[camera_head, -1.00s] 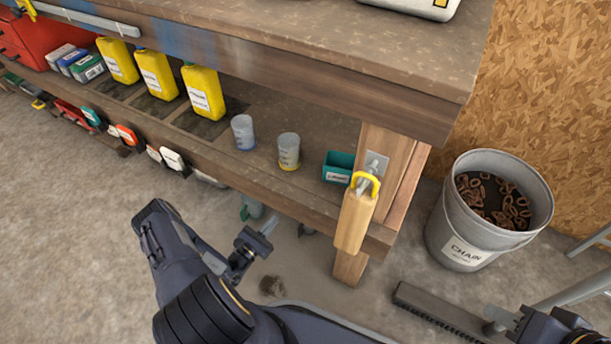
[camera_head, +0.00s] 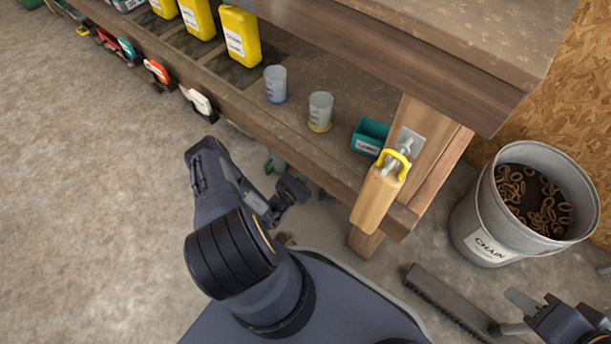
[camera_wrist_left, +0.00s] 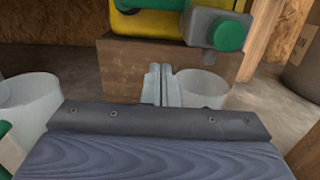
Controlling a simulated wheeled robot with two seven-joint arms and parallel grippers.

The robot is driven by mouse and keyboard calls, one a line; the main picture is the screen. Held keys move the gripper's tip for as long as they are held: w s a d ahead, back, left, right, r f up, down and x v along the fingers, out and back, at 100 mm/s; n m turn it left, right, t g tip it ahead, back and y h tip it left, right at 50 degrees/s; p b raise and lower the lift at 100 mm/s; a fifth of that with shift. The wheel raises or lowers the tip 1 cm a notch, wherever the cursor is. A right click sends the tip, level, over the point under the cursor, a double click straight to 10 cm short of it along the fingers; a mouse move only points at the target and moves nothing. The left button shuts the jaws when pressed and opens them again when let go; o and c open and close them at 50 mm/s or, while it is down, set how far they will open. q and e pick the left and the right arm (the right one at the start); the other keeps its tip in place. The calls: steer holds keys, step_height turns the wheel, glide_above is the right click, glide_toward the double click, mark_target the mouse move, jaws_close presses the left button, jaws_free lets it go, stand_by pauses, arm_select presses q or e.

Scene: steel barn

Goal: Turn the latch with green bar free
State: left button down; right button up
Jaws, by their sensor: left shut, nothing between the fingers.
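A wooden piece with a yellow loop (camera_head: 395,162) hangs by a grey metal plate on the bench leg. My left gripper (camera_head: 292,192) is beside the front edge of the lower shelf, left of that leg and partly hidden by its own arm. In the left wrist view its pale fingertips (camera_wrist_left: 162,84) are together and empty, in front of a wooden block (camera_wrist_left: 130,62). My right gripper (camera_head: 518,314) is at the lower right, its fingers apart and empty, below the chain bucket and away from the bench.
The lower shelf (camera_head: 345,165) holds yellow jugs (camera_head: 240,36), two clear cups (camera_head: 320,111) and a teal bin (camera_head: 369,138). A chain bucket (camera_head: 482,215) stands right of the bench. Floor at left is open.

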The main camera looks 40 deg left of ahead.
arm_select(q)
steer(key=w+r+b, duration=0.2)
steer(key=w+r, duration=0.2)
steer(key=w, duration=0.2)
steer(key=shift+d, duration=0.25)
steer(key=shift+r, duration=0.15)
